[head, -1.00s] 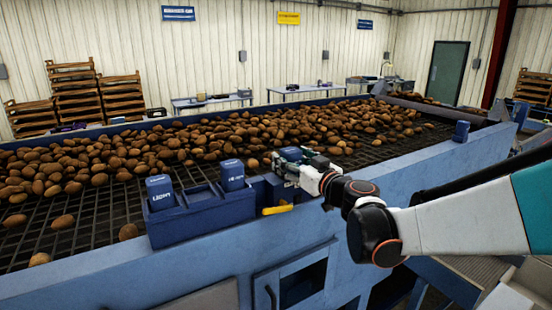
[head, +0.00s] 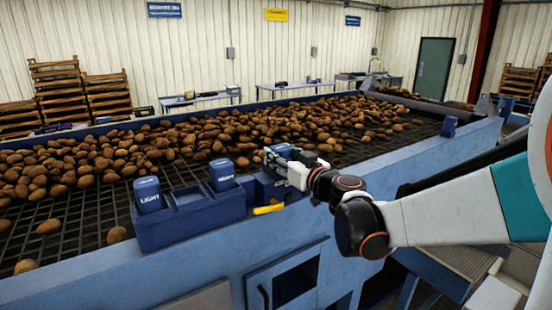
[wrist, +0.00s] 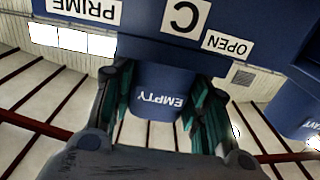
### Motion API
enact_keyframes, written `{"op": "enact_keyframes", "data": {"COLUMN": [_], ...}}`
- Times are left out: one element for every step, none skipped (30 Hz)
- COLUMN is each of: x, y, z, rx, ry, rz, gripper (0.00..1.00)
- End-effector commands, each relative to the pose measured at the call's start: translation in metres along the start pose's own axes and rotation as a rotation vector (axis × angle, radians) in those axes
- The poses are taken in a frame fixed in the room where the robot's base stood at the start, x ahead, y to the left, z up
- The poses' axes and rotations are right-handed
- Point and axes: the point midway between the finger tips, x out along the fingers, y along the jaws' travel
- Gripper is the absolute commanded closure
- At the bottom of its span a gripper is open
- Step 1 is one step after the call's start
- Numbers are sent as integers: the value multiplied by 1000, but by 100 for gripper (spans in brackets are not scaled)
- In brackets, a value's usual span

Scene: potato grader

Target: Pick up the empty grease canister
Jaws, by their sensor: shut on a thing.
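My gripper (wrist: 157,100) is shut on the empty grease canister (wrist: 157,88), a dark blue block-like canister. Its white EMPTY label appears upside down in the wrist view, between the two green-padded fingers. In the head view my gripper (head: 280,158) is at the near edge of the potato grader, just right of the blue canister rack (head: 185,230). A canister labelled LIGHT (head: 147,197) and another blue canister (head: 222,176) with an unclear label stand in that rack. The held canister's far end is hidden in the wrist view.
A blue housing (wrist: 145,45) marked PRIME, C and OPEN is close to the held canister. A yellow handle (head: 268,209) sits below my gripper. Potatoes (head: 210,140) cover much of the mesh.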

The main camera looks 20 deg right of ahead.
Motion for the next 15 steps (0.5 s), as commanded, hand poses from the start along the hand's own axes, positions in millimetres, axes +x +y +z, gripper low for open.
{"op": "enact_keyframes", "data": {"x": [0, 0, 0, 0, 0, 0, 0, 0, 0, 0, 0, 0, 0, 0, 0], "y": [0, 0, 0, 0, 0, 0, 0, 0, 0, 0, 0, 0, 0, 0, 0], "z": [-4, -7, -10, -13, -16, -22, -27, -32, -39, -45, -51, -61, -68, -75, -85], "rx": [0, 0, 0, 0, 0, 0, 0, 0, 0, 0, 0, 0, 0, 0, 0], "ry": [0, 0, 0, 0, 0, 0, 0, 0, 0, 0, 0, 0, 0, 0, 0], "rz": [0, 0, 0, 0, 0, 0, 0, 0, 0, 0, 0, 0, 0, 0, 0], "gripper": [83, 83, 83, 83, 83, 83, 83, 83, 83, 83, 83, 83, 83, 83, 83]}}
